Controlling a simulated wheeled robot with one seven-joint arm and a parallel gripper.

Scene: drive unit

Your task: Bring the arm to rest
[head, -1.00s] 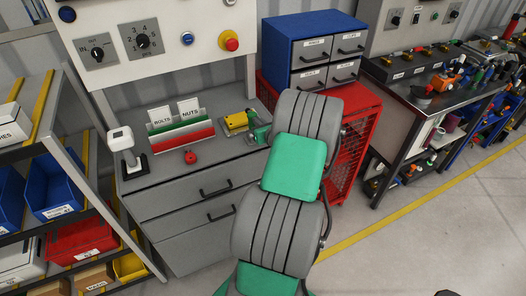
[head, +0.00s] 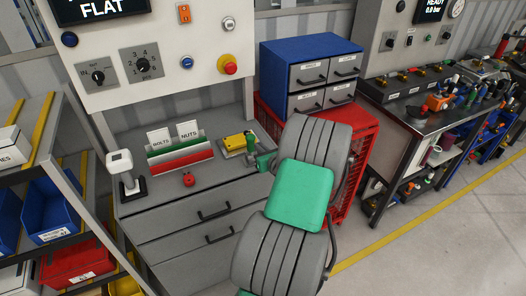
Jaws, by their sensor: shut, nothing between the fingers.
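My arm, with grey ribbed links and a green cover, rises from the bottom edge in the head view, right of the picture's middle. It stands in front of the right end of a grey workbench (head: 160,207) and partly covers a red mesh cabinet (head: 353,170). A yellow and green device (head: 236,143) lies on the bench just left of the arm's upper link.
A blue drawer unit (head: 275,72) sits behind my arm. The bench holds a bolts-and-nuts holder (head: 181,160), a red knob (head: 188,180) and a white-headed device (head: 121,165). A bin shelf (head: 42,118) stands left. Open floor (head: 470,220) lies right.

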